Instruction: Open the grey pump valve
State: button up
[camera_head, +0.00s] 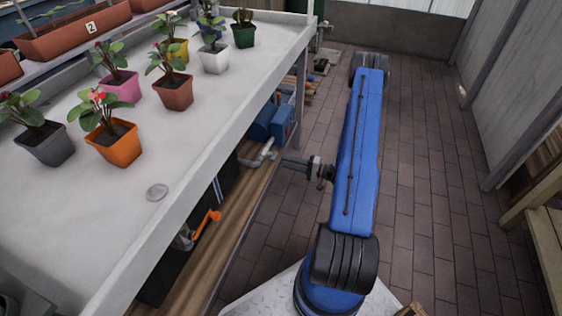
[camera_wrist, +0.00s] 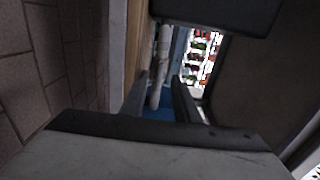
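A grey metal valve and pipe (camera_head: 262,155) shows at the edge of the wooden lower shelf, beside the blue pump (camera_head: 283,123). My gripper (camera_head: 286,161) is just right of it, with its fingers pointing left toward the shelf. In the wrist view, my two dark fingers (camera_wrist: 160,92) stand apart with a gap between them. The grey pipe (camera_wrist: 162,50) shows beyond and between them, with the blue pump body (camera_wrist: 156,114) partly visible. I see no clear contact. The valve's handle is hard to make out.
The white table (camera_head: 215,115) with several potted plants overhangs the lower shelf (camera_head: 232,235). A table leg (camera_head: 300,85) stands behind the pump. An orange-handled tool (camera_head: 207,222) lies nearer on the shelf. The brick floor (camera_head: 430,190) at right is clear, up to a wooden bench (camera_head: 545,220).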

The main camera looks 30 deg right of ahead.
jog(key=v, duration=1.2)
dwell(0.3)
jog(key=s+a+r+n+g, duration=0.1)
jog(key=a+r+n+g, duration=0.45)
jog(key=a+r, duration=0.7)
jog(key=s+a+r+n+g, duration=0.1)
jog(key=a+r+n+g, duration=0.2)
jog(key=a+r+g, duration=0.9)
jog(key=s+a+r+n+t+h, duration=0.1)
jog(key=s+r+t+h, duration=0.3)
jog(key=s+r, duration=0.6)
jog(key=s+a+r+t+h, duration=0.4)
jog(key=s+r+h, duration=0.3)
jog(key=s+r, duration=0.4)
jog(key=shift+r+n, duration=0.35)
jog(key=shift+r, duration=0.05)
